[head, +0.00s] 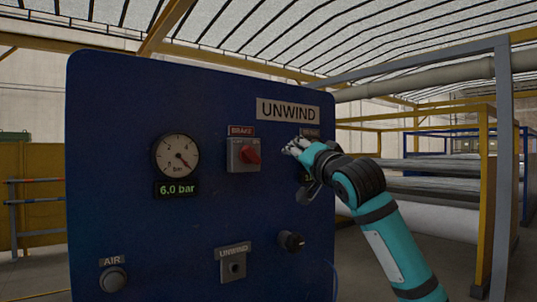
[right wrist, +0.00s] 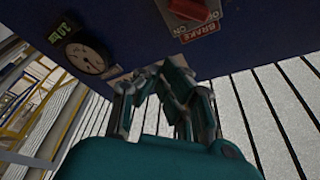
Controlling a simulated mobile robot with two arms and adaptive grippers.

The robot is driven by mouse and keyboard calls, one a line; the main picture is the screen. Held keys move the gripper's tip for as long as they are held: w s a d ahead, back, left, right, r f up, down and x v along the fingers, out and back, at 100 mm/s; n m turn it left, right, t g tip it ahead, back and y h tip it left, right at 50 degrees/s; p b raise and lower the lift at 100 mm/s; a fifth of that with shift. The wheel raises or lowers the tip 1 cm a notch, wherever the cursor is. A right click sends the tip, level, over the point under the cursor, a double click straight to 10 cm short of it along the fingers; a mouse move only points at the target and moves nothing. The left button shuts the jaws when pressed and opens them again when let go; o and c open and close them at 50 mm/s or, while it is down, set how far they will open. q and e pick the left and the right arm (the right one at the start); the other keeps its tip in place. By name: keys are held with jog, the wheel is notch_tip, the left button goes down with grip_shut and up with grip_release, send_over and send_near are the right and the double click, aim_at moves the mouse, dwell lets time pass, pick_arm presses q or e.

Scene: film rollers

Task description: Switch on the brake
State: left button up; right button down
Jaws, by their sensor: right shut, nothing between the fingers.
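The brake switch (head: 243,155) is a grey box with a red knob (head: 250,157) under a red BRAKE label (head: 241,131), on the blue UNWIND panel (head: 120,130). I cannot tell from the knob which position it is in. My right gripper (head: 290,148) is shut and empty, just right of the switch and apart from it, its fingers pointing left. In the right wrist view the fingers (right wrist: 163,76) are in front of the panel, with the red knob (right wrist: 197,8) and BRAKE label (right wrist: 200,33) at the top edge. My left gripper is in neither view.
A pressure gauge (head: 175,156) with a 6.0 bar display (head: 176,189) is left of the switch. Another gauge (right wrist: 88,57) is largely hidden behind my right gripper in the head view. An AIR button (head: 113,279), an UNWIND socket (head: 233,266) and a black knob (head: 291,241) are lower down.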

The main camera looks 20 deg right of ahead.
aim_at(252, 155)
jog(key=p+x, duration=0.6)
jog(key=x, duration=0.4)
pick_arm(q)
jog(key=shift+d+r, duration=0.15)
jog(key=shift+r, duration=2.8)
pick_arm(e)
jog(key=shift+s+a+f, duration=0.25)
jog(key=shift+a+f, duration=0.4)
jog(key=shift+f, duration=0.1)
jog(key=shift+s+a+f, duration=0.25)
jog(key=shift+a+f, duration=0.45)
jog(key=shift+d, duration=0.1)
